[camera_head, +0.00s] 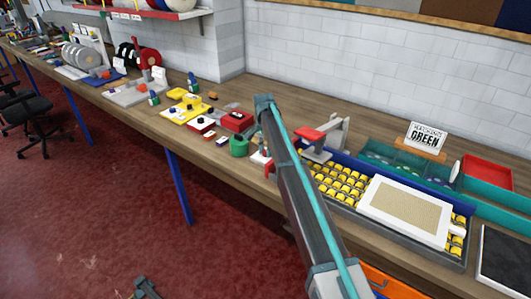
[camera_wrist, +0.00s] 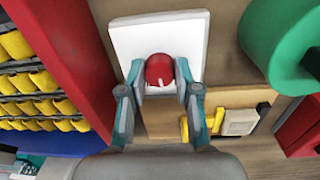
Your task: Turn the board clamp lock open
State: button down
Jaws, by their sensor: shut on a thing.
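In the wrist view, a round red knob (camera_wrist: 159,70) with a small white mark stands on a white square plate (camera_wrist: 185,28). I take this knob to be the board clamp lock. My gripper (camera_wrist: 159,88) has its two fingers on either side of the knob, closed on it. The knob's lower part is hidden between the fingers. In the head view my own arm covers the gripper, and the knob cannot be made out clearly there.
A green round container (camera_wrist: 285,45) stands close on the right, also in the head view (camera_head: 239,146). A yellow piece (camera_wrist: 198,125) lies on a wooden block below right. A tray of yellow spools (camera_head: 338,179) and a framed board (camera_head: 408,210) are right of my arm.

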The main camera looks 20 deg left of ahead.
aim_at(264, 151)
jog(key=n+b, duration=0.1)
jog(key=n, duration=0.2)
jog(key=shift+n, duration=0.4)
jog(key=shift+n+b, duration=0.35)
jog(key=shift+n, duration=1.45)
jog(key=c, duration=0.8)
grip_release()
jog(key=r, duration=1.2)
jog(key=shift+s+a, duration=0.1)
jog(key=shift+a, duration=0.15)
jog(key=shift+s, duration=0.1)
